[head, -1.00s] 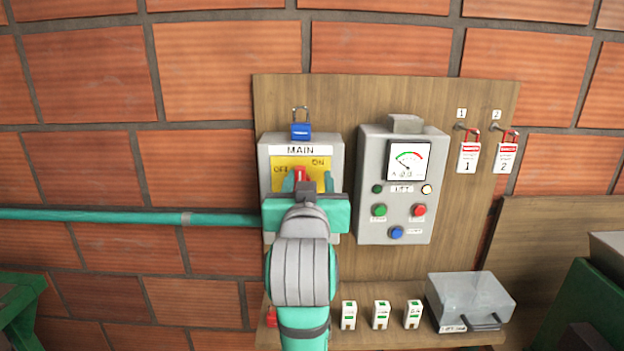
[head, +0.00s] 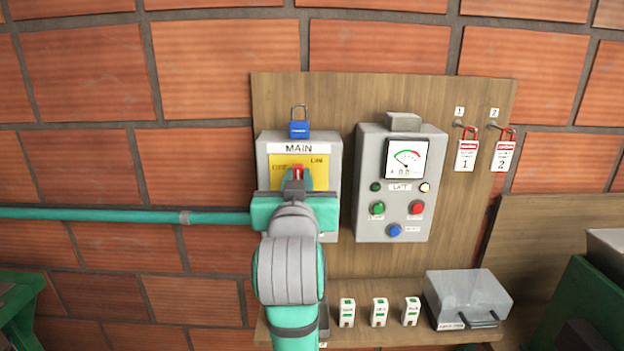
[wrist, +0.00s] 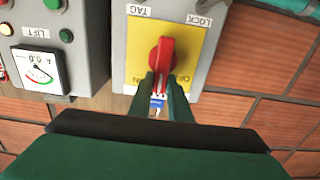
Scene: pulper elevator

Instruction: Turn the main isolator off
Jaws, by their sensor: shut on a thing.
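The main isolator is a grey box (head: 331,183) marked MAIN, with a yellow plate (head: 317,168) lettered OFF at left and ON at right. Its red handle (head: 298,170) stands roughly upright between the two words, partly hidden by my gripper. In the wrist view the red handle (wrist: 163,58) shows upside down on the yellow plate (wrist: 190,50). My gripper (head: 298,180) is in front of the box, its fingers shut on the handle's sides. The fingertips (wrist: 162,84) hide part of the lettering in the wrist view.
A blue padlock (head: 299,129) is on top of the isolator box. A grey lift panel (head: 365,190) with a meter and buttons is close on the right. Two red-shackled tags (head: 466,155) (head: 503,155) hang farther right. A shelf below holds small white blocks (head: 379,311) and a clear box (head: 468,297).

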